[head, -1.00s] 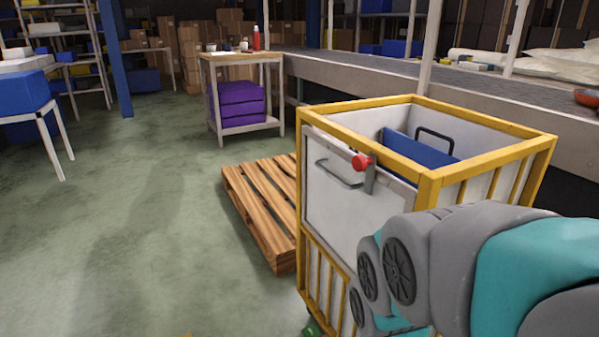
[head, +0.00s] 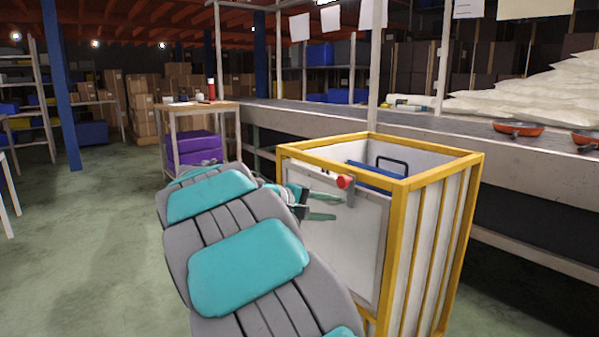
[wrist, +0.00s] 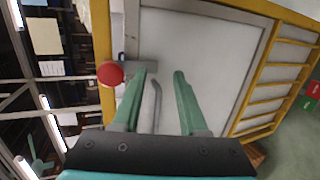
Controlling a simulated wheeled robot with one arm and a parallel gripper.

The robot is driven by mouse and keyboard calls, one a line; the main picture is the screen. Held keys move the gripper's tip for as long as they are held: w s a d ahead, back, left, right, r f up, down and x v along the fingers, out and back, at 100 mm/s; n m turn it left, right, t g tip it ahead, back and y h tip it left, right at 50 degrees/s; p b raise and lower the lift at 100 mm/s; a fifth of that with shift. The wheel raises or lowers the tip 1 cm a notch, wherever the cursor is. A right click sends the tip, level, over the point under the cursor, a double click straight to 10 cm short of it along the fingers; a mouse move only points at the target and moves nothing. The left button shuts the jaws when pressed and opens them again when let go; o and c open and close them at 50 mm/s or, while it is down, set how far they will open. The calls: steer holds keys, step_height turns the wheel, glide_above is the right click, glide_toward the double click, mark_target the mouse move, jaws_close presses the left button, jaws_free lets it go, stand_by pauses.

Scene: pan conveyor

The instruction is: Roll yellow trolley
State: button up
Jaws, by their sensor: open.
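The yellow trolley (head: 397,222) is a yellow-framed cage with white panels, standing upright in front of the conveyor. A blue item with a black handle (head: 392,166) shows inside it. Its front panel (head: 345,235) carries a latch with a red knob (head: 345,181). My gripper (head: 335,206) is in front of this panel, its green fingers pointing at it just below the red knob. In the wrist view my gripper (wrist: 163,75) is open, and the panel's grey bar handle (wrist: 156,105) shows between the fingers. The red knob (wrist: 111,74) lies outside them. Whether the fingers touch anything is unclear.
The conveyor (head: 460,133) runs behind the trolley, with red pans (head: 517,128) and white sacks (head: 545,92) on it. A wooden table (head: 200,106) with purple bins (head: 194,147) stands behind my arm. The green floor at left is clear.

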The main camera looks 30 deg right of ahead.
mark_target(325, 166)
steer(key=w+r+t+h, duration=0.2)
steer(key=w+r+h, duration=0.3)
steer(key=w, duration=0.5)
steer(key=shift+n+y, duration=0.4)
steer(key=shift+y, duration=0.2)
steer(key=shift+w+d+r, duration=0.2)
steer(key=shift+d, duration=0.95)
steer(key=shift+w+d+r, duration=0.15)
steer(key=shift+d+r, duration=0.05)
steer(key=shift+d, duration=1)
steer(key=shift+w+d+r, duration=0.2)
steer(key=shift+d, duration=0.95)
steer(key=shift+c, duration=0.4)
jaws_close()
